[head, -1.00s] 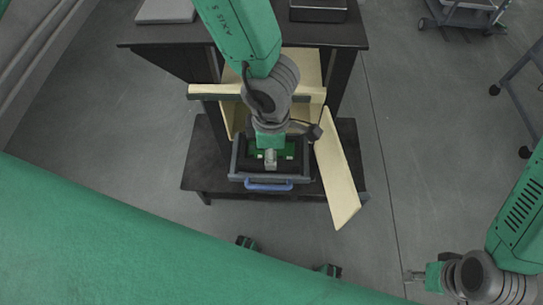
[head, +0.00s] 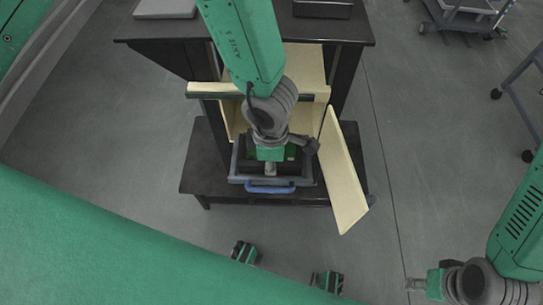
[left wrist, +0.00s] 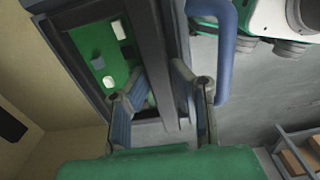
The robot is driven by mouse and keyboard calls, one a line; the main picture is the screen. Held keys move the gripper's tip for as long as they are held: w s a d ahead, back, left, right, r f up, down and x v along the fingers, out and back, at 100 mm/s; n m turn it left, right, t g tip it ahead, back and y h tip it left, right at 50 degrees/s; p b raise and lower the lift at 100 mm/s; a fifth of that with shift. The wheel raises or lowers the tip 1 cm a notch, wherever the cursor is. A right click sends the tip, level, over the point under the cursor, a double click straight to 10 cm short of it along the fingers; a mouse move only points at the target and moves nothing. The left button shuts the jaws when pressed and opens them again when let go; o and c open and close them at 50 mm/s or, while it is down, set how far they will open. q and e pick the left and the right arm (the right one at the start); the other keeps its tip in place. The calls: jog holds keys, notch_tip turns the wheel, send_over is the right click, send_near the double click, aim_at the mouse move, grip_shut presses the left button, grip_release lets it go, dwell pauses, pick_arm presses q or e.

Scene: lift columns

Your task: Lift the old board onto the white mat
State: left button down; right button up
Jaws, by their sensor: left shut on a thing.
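The green board (left wrist: 122,68) lies inside a dark grey tray (head: 237,163) with a blue handle (head: 270,189); pale and dark parts show on it. In the head view the board is mostly hidden behind my left gripper (head: 270,170). My left gripper (left wrist: 165,128) points down at the handle side of the tray. In the left wrist view its fingers stand on either side of the tray's wall (left wrist: 155,45), closed on it, with the board beside the inner finger. My right gripper (head: 415,284) hangs empty at lower right; its finger gap is unclear. No white mat can be made out for certain.
A dark cabinet (head: 345,33) with a cream interior stands behind the tray; its door (head: 344,180) hangs open on the right. A pale grey slab (head: 165,8) and a dark box (head: 321,9) lie on top. A trolley (head: 465,18) stands at upper right.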

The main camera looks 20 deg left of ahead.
pick_arm(q)
notch_tip(320, 180, up, 10)
jog(key=p, duration=0.4)
jog(key=shift+r+p, duration=0.1)
jog(key=shift+p, duration=0.25)
jog(key=shift+r+p, duration=0.5)
jog(key=shift+p, duration=0.25)
dwell(0.4)
notch_tip(320, 180, up, 5)
jog(key=p, duration=0.5)
jog(key=shift+p, duration=0.4)
dwell(0.3)
